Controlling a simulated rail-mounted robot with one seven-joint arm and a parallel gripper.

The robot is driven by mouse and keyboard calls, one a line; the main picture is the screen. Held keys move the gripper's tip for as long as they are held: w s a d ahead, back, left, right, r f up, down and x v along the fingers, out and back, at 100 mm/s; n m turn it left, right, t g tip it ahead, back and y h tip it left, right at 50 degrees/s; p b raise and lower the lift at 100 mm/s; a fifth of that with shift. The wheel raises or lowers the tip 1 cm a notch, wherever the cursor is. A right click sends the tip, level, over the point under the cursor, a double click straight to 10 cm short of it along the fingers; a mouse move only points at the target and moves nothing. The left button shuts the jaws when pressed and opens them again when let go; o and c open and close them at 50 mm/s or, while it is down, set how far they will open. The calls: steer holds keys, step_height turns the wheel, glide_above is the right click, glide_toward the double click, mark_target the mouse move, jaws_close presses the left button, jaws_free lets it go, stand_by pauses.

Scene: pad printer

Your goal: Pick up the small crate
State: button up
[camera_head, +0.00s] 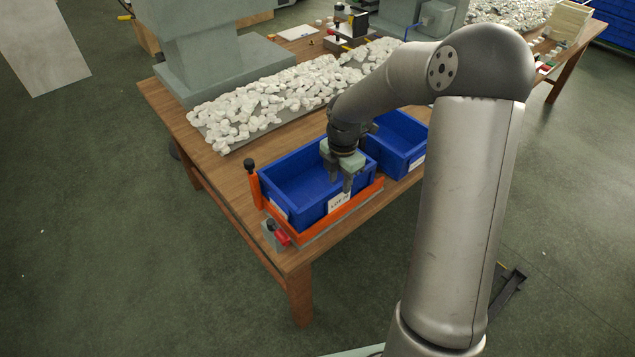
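Two blue crates stand near the front edge of the wooden table. The left one (287,187) sits inside an orange frame and has a white label on its front wall. The right one (408,131) is directly behind and to the right, partly hidden by my arm. Which one is the small crate I cannot tell for sure. My gripper (340,184) points down at the right part of the left crate, near its front wall. Its two fingers are apart, with a gap between them. Whether they touch the wall cannot be seen.
An orange frame (312,233) with a black-knobbed post and a red clamp borders the left crate. A heap of white pieces (262,108) lies behind the crates. A grey-green machine (215,70) stands at the back left. Bare tabletop (215,172) shows at left.

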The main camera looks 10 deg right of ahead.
mark_target(338, 196)
step_height(338, 196, down, 8)
steer(key=shift+w+r+p, duration=0.1)
steer(key=shift+r+p, duration=0.15)
steer(key=shift+p, duration=0.35)
steer(key=shift+c, duration=0.4)
jaws_close()
